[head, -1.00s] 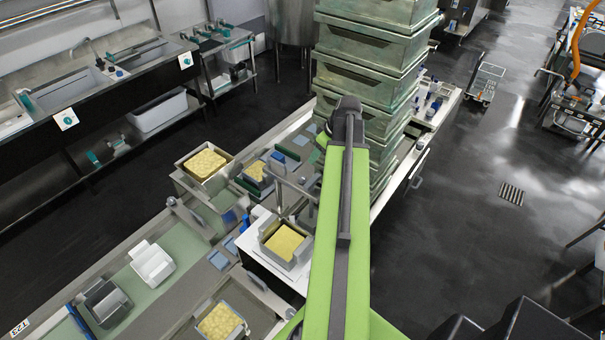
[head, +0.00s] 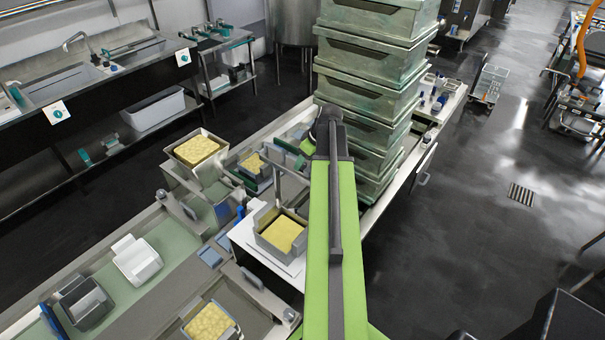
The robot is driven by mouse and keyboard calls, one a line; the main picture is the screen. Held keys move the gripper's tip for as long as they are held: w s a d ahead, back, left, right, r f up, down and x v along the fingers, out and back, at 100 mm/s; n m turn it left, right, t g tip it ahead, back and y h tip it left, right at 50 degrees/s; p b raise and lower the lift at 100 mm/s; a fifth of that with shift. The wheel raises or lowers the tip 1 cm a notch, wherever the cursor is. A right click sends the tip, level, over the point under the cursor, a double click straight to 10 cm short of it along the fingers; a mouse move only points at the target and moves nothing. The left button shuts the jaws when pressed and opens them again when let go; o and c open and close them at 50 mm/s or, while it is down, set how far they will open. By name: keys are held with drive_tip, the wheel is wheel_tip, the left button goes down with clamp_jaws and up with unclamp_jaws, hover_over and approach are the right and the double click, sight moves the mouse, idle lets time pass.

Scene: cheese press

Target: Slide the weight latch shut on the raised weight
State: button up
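A metal press frame (head: 278,186) with an upright post and a crossbar stands on the bench, just left of my arm. A mould of yellow curd (head: 283,233) sits in front of it on a white board. I cannot make out the weight or its latch; they are too small or hidden behind my arm. My green arm reaches forward from the bottom to a dark joint, with a short piece of green link showing beyond it. My gripper is hidden behind the arm, so its fingers do not show.
A tall stack of green crates (head: 372,75) stands close to the arm's right. More curd moulds (head: 197,150) (head: 210,322) and a white mould (head: 137,260) lie along the bench to the left. Open dark floor (head: 480,240) is on the right.

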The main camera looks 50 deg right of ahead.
drive_tip(key=shift+w+f, duration=0.15)
drive_tip(key=shift+f, duration=0.4)
drive_tip(key=shift+r, duration=0.15)
clamp_jaws()
idle(0.9)
